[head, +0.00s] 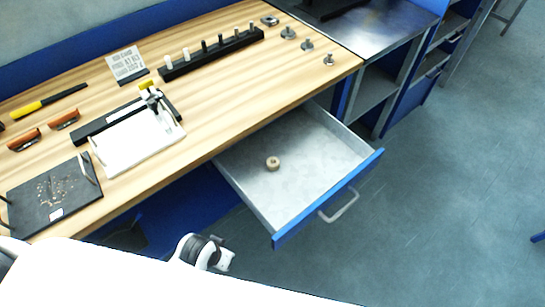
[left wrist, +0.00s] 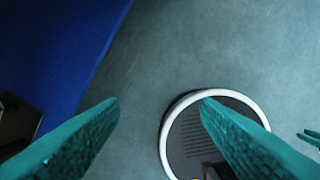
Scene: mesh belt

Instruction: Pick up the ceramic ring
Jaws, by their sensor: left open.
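The ceramic ring (head: 273,163) is a small beige ring with a centre hole. It lies flat on the floor of the open drawer (head: 318,160), toward the drawer's left side in the head view. My left gripper (left wrist: 160,100) is open, with two teal fingers spread and nothing between them.
The drawer sticks out under the wooden bench (head: 225,95), its blue front and handle (head: 340,207) facing the open floor (head: 440,200). The bench holds a black peg rack (head: 212,54), a white tray (head: 138,141) and a dark mat (head: 55,192). Metal shelving stands beyond.

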